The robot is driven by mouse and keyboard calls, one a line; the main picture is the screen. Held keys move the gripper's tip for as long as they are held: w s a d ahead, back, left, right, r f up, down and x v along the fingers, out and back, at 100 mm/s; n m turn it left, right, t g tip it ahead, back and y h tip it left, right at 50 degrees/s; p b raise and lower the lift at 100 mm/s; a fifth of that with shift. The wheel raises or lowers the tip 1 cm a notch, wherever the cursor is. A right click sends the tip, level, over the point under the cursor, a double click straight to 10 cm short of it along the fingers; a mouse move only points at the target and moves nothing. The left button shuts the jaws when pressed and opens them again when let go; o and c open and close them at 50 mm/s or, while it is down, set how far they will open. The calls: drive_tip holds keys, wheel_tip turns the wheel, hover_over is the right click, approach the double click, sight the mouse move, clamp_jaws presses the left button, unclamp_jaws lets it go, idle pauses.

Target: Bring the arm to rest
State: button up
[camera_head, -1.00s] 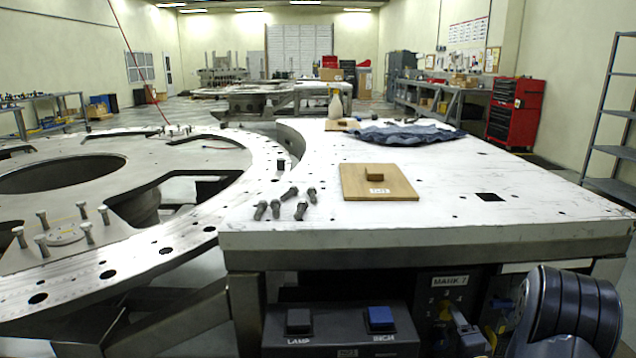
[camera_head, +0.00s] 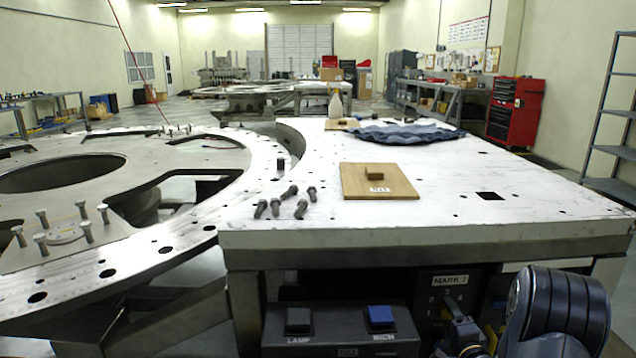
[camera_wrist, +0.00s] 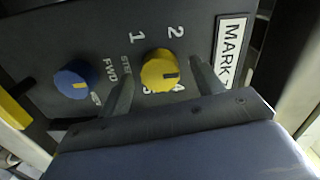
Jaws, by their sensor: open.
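My gripper (camera_wrist: 163,88) is open in the wrist view, its two dark fingers apart. A yellow knob (camera_wrist: 158,70) sits on the dark panel (camera_wrist: 105,22) between the fingers as seen there; I cannot tell whether they touch it. The knob's dark mark points to the right, and the figures 1, 2 and 4 show around it. My arm (camera_head: 560,310) is at the lower right of the head view, in front of the panel marked MARK 7 (camera_head: 450,280). My gripper's fingers are hard to make out there.
A blue knob (camera_wrist: 73,80) is left of the yellow one. A box with LAMP and blue buttons (camera_head: 380,318) stands left of my arm. Above is the table (camera_head: 420,238), bearing several bolts (camera_head: 289,192), a wooden board (camera_head: 352,186) and a cloth (camera_head: 405,132).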

drive_tip(key=n+b, duration=0.1)
drive_tip(key=n, duration=0.4)
drive_tip(key=shift+s+n, duration=0.15)
drive_tip(key=shift+n, duration=0.15)
drive_tip(key=n+b, duration=0.1)
drive_tip(key=n, duration=0.5)
drive_tip(key=n+p, duration=0.3)
drive_tip(key=n, duration=0.8)
idle(0.4)
drive_tip(key=shift+s+d, duration=0.1)
